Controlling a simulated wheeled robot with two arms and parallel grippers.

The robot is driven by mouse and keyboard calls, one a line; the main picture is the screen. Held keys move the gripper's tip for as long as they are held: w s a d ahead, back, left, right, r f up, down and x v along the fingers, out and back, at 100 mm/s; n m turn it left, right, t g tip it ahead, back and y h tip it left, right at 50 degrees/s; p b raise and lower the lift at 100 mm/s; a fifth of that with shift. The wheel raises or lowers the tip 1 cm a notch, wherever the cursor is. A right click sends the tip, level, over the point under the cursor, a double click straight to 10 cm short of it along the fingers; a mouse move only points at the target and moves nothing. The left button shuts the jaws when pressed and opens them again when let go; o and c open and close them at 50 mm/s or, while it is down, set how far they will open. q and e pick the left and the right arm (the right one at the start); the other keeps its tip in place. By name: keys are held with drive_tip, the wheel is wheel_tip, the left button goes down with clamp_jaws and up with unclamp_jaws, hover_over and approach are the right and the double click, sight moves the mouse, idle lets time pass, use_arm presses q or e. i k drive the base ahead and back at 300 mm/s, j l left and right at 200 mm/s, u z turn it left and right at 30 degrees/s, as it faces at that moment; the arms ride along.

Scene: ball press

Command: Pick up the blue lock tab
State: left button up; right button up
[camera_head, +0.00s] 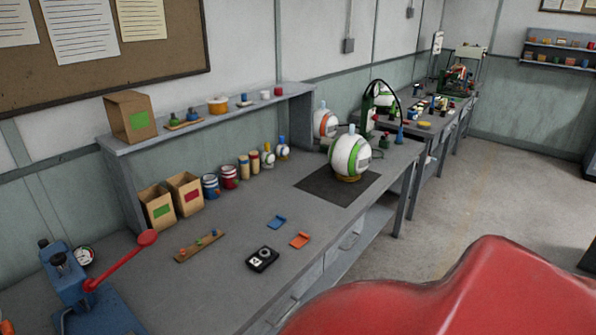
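A small blue lock tab (277,222) lies flat on the grey workbench (225,270), near the middle of its length. A similar orange tab (300,240) lies just to its right and nearer the front edge. The blue tab is uncovered, and nothing touches it. Neither of my grippers is in view.
A black device with a round dial (262,259) lies in front of the tabs. A wooden strip with knobs (199,246) is left of them. A blue press with a red lever (120,262) stands far left. A white-green ball (350,157) sits on a black mat (318,188).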

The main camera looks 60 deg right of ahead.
sight(281, 220)
drive_tip(key=z, duration=1.8)
